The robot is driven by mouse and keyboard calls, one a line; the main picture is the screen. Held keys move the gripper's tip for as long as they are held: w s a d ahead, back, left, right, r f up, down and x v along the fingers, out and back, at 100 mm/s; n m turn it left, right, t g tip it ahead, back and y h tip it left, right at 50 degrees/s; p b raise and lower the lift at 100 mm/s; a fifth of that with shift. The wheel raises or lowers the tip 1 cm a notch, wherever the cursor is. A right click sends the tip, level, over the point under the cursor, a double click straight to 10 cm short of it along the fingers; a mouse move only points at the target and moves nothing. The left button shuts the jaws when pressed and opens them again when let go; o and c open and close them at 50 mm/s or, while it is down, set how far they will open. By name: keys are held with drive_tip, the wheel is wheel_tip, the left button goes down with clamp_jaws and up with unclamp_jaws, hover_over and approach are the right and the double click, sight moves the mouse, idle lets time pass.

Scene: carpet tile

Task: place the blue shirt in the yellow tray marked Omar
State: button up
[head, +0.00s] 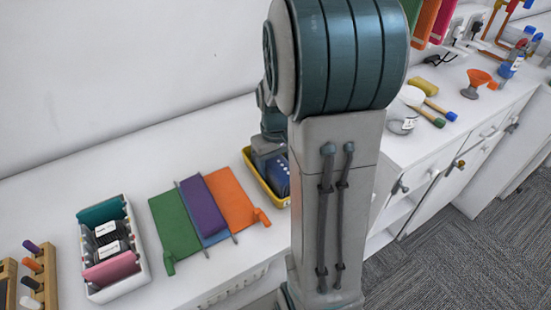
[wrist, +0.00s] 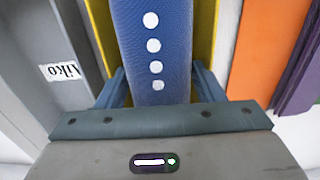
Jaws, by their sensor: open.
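The blue shirt (head: 279,179) is a folded blue cloth lying inside the yellow tray (head: 249,166), partly hidden by my arm in the head view. In the wrist view the blue shirt (wrist: 175,50) shows a row of white dots, with the walls of the yellow tray (wrist: 205,35) on both sides. My gripper (wrist: 160,82) is open, with one blue-grey finger on each side of the shirt. I cannot tell whether the fingers touch it. In the head view, my gripper is mostly hidden. No name on the yellow tray is visible.
A grey tray labelled Aiko (wrist: 40,55) stands beside the yellow one. A white bin (head: 138,268) stands further left. Brushes and a funnel (head: 480,78) lie right.

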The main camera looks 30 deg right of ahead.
sight(274, 159)
wheel_tip(274, 159, up, 11)
drive_tip(key=shift+r, duration=0.5)
drive_tip(key=shift+s+a+r, duration=0.15)
drive_tip(key=shift+a, duration=0.1)
drive_tip(key=s+a+f+t, duration=0.2)
drive_tip(key=s+a+t, duration=0.1)
drive_tip(key=s+a, duration=0.8)
drive_tip(key=shift+s+a+f, duration=0.15)
drive_tip(key=shift+s+a, duration=0.15)
drive_tip(key=shift+s, duration=0.15)
